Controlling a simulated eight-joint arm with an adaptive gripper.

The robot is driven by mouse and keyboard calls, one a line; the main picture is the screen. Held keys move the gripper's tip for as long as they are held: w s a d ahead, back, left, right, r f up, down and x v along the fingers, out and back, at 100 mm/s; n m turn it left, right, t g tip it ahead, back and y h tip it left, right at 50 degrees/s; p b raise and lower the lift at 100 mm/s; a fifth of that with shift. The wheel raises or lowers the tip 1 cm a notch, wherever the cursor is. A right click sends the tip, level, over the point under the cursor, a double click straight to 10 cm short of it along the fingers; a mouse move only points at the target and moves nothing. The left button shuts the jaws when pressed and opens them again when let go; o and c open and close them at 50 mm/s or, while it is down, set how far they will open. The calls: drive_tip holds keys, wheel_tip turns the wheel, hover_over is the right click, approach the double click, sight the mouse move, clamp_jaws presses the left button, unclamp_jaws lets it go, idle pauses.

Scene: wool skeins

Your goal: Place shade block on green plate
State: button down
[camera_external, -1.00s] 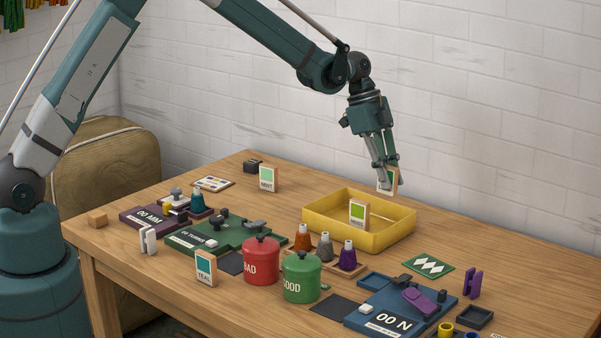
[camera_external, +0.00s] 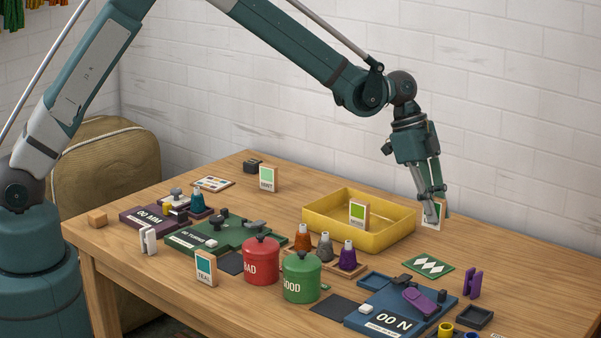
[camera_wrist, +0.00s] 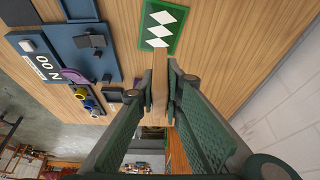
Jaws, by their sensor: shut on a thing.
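My gripper (camera_external: 434,212) is shut on a shade block (camera_external: 432,216), a wood-edged tile with a pale face, held above the table to the right of the yellow tray. Most of its face is hidden by the fingers. In the wrist view the held block (camera_wrist: 159,88) shows edge-on between the fingers. The green plate (camera_external: 428,264) with white diamonds lies flat on the table, below and in front of my gripper; it also shows in the wrist view (camera_wrist: 174,12). Other shade blocks stand upright: one in the tray (camera_external: 358,214), MINT (camera_external: 268,178) and TEAL (camera_external: 206,268).
The yellow tray (camera_external: 375,242) is left of my gripper. A blue board (camera_external: 425,318) and a purple clamp (camera_external: 474,283) lie near the plate. Red (camera_external: 261,262) and green (camera_external: 301,278) pots stand at the front. Bare table lies behind the plate.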

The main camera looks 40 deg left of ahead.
sight(430, 227)
idle(0.3)
drive_tip(key=shift+f+b, duration=0.4)
drive_tip(key=shift+f, duration=2.75)
drive_tip(key=shift+f, duration=1.85)
drive_tip(key=shift+f+b, duration=0.15)
drive_tip(key=shift+b, duration=0.2)
drive_tip(key=c, duration=2.5)
unclamp_jaws()
drive_tip(key=shift+o, duration=0.2)
drive_tip(key=shift+r, duration=0.2)
drive_tip(key=p+v, duration=0.1)
drive_tip(key=v, duration=1.1)
drive_tip(key=shift+a, duration=0.1)
